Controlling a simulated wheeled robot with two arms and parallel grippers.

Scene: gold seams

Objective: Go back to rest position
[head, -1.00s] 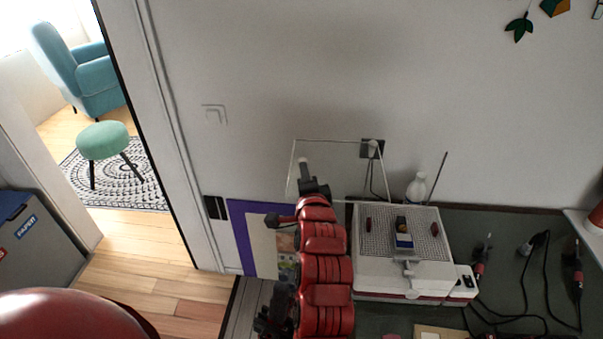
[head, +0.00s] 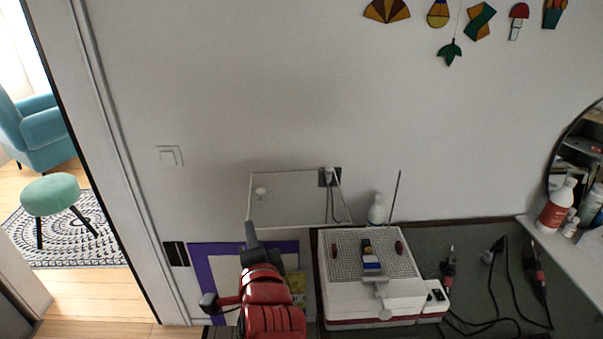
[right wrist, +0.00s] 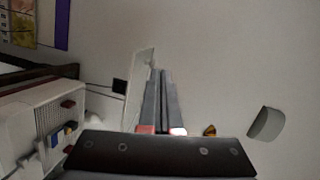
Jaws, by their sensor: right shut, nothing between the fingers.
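My right gripper (head: 250,233) shows at the lower middle of the head view, at the end of my red arm. Its dark fingers point up in the picture, to the left of the white machine. In the right wrist view the two long grey fingers (right wrist: 160,100) lie together, shut and empty. My left gripper is not in view.
A white grinding machine (head: 340,304) with a grid top stands on the dark worktop (head: 478,280). A clear upright panel (head: 290,195) is behind my right gripper. Corded tools (head: 448,270) lie at the right. A doorway opens at the left.

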